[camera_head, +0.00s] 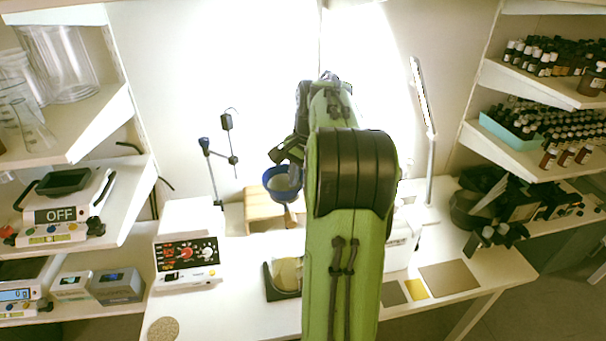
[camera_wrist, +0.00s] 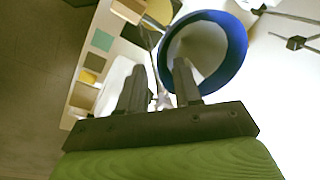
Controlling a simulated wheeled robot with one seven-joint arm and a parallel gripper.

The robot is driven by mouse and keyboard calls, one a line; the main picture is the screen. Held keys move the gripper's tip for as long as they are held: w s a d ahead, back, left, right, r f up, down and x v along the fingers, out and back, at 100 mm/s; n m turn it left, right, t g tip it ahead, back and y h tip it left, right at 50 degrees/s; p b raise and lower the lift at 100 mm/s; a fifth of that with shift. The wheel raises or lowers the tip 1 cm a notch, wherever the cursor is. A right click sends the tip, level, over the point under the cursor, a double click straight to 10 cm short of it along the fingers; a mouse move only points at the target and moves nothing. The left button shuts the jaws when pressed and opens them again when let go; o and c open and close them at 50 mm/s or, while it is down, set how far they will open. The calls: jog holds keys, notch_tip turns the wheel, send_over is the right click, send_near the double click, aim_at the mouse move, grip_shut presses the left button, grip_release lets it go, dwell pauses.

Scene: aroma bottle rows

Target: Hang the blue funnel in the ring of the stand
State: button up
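The blue funnel (camera_head: 283,183) is at the left of my arm in the head view, its wide mouth facing up. In the wrist view the funnel (camera_wrist: 236,50) is large and close, with its pale inside showing. My gripper (camera_wrist: 160,68) has one finger over the funnel's mouth and the other outside its near wall, so the rim lies between them. It seems shut on that rim; the contact itself is hard to see. In the head view my gripper (camera_head: 288,152) is just above the funnel. The stand (camera_head: 230,140) is further left; its ring is not clear.
A hotplate-like device (camera_head: 188,252) with red digits stands at the left, and a dark holder (camera_head: 284,292) is nearer. A lamp (camera_head: 424,110) rises at the right. The front left of the table is fairly clear.

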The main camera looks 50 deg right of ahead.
notch_tip(320, 180, up, 16)
jog(key=s+p, duration=0.2)
jog(key=p, duration=0.4)
jog(key=shift+s+f, duration=0.2)
jog(key=shift+s, duration=0.05)
jog(key=shift+d, duration=0.1)
jog(key=w+a+n+t+h, duration=0.1)
jog(key=a+n, duration=0.7)
jog(key=a, duration=1.2)
jog(key=s+a+f+n+t+y+b, duration=0.1)
jog(key=s+a+f+n+t, duration=0.1)
jog(key=s+a+f+n, duration=0.7)
jog(key=s+a, duration=0.2)
jog(key=shift+s+f+t, duration=0.3)
jog(key=shift+s+t, duration=0.05)
jog(key=shift+t, duration=0.05)
jog(key=shift+d, duration=0.1)
